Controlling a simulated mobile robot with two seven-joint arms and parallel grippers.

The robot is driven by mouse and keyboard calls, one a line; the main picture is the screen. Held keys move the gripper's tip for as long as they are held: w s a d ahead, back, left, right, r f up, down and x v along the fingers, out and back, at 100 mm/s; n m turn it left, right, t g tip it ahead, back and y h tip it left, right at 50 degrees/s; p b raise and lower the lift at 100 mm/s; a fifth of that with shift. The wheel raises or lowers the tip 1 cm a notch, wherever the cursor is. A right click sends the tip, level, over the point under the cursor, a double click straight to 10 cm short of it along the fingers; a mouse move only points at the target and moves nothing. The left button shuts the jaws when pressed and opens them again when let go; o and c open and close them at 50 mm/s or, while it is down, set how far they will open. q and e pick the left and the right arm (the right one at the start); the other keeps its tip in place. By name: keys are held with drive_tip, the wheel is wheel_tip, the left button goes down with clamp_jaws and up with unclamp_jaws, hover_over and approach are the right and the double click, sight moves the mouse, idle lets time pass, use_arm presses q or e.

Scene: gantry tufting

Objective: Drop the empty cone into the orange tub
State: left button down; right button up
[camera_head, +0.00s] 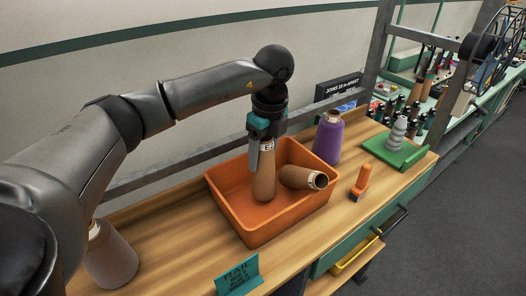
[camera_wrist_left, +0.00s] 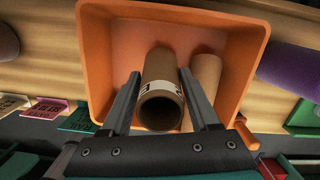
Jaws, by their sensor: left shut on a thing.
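The orange tub (camera_head: 240,222) stands on the wooden bench in the middle of the head view. It fills the upper middle of the left wrist view (camera_wrist_left: 96,60). My left gripper (camera_head: 262,148) is over the tub, shut on the brown empty cone (camera_head: 264,184). The cone hangs roughly upright within the tub's outline; whether its lower end touches the floor is unclear. In the left wrist view the cone's open end (camera_wrist_left: 160,112) shows between the two fingers. A second brown cone (camera_head: 303,177) lies on its side at the tub's right. My right gripper is not in view.
A purple cone (camera_head: 328,140) stands behind the tub, and a mauve cone (camera_head: 108,258) stands at the left. An orange-handled tool (camera_head: 361,182) and a green tray (camera_head: 385,152) are to the right. A teal sign (camera_head: 238,276) stands at the front edge.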

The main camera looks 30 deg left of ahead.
use_arm(q)
drive_tip(key=shift+c, duration=0.2)
unclamp_jaws()
wheel_tip(320, 180, up, 15)
drive_tip(key=d+p, duration=0.1)
drive_tip(key=shift+s+d+r, duration=0.15)
drive_tip(key=shift+s+d, duration=0.05)
drive_tip(key=shift+d, duration=0.2)
idle(0.7)
